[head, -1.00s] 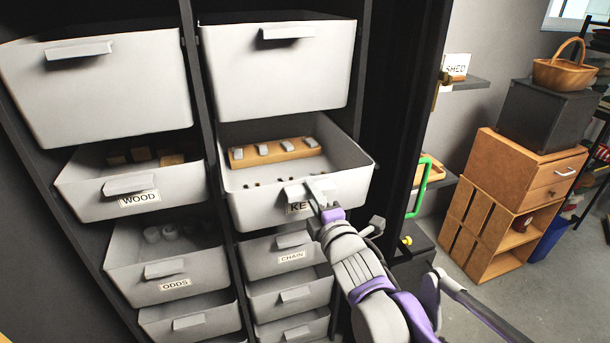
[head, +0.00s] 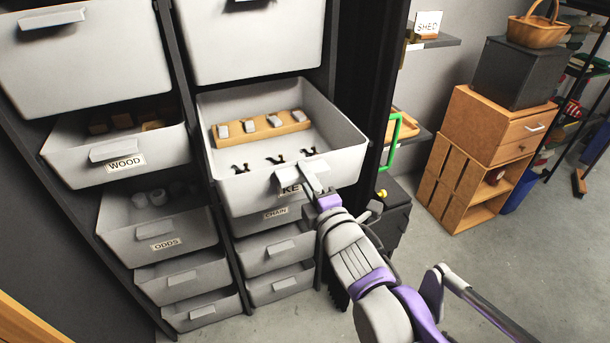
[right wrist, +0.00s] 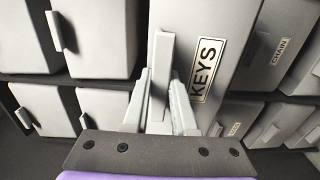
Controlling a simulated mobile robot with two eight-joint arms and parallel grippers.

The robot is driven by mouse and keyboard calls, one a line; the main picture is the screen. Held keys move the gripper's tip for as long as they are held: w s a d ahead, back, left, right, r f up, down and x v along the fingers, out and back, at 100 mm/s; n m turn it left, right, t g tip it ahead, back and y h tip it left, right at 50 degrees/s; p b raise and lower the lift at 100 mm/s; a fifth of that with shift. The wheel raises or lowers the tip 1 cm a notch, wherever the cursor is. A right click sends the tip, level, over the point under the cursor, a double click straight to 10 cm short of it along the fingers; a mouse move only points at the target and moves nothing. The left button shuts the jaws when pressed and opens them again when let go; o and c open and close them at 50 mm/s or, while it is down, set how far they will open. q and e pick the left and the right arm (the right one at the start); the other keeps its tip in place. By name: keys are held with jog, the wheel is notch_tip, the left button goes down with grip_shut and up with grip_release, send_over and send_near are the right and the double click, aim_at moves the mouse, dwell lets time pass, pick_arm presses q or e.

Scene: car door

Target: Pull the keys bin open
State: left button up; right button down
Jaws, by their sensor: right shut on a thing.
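The keys bin (head: 343,165) is a light grey drawer in the right column of the rack, pulled well out from the bins above and below. Inside it lie a wooden block with several grey pieces (head: 262,127) and several dark keys (head: 275,161). My right gripper (head: 312,180) is shut on the bin's front handle (head: 290,176) and partly covers the KEYS label. In the right wrist view the fingers (right wrist: 160,95) sit on both sides of the handle (right wrist: 161,55), beside the KEYS label (right wrist: 207,69). My left gripper is not in view.
The wood bin (head: 75,165) and odds bin (head: 135,240) stand to the left; the chain bin (head: 250,221) is below. A large bin (head: 255,40) is above. A green handle (head: 392,140) and wooden crate (head: 465,180) are on the right. Floor ahead is bare.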

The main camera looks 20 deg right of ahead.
jog(key=c, duration=0.7)
grip_release()
jog(key=shift+s, duration=0.1)
jog(key=s, duration=1)
jog(key=shift+s+d, duration=0.2)
jog(key=shift+s, duration=0.1)
jog(key=s+d+f+m+g+h+p, duration=0.1)
jog(key=d+f+m+g+h, duration=0.15)
jog(key=f+m, duration=0.35)
jog(key=s+d+f+m+g+h, duration=0.1)
jog(key=f+m+g, duration=0.3)
jog(key=f+m, duration=0.15)
jog(key=s+a+f+m+g+y, duration=0.1)
jog(key=s+f+m+g, duration=0.1)
jog(key=f, duration=0.1)
jog(key=s+a+f+m+g+y, duration=0.1)
jog(key=s+a+f+m+g, duration=0.1)
jog(key=s+f, duration=0.1)
jog(key=s+a+f+m+g+y, duration=0.1)
jog(key=s+f+m+g, duration=0.1)
jog(key=s+f+m, duration=0.1)
jog(key=shift+s+a+f+p, duration=0.15)
jog(key=shift+f+p, duration=0.15)
jog(key=shift+f, duration=0.45)
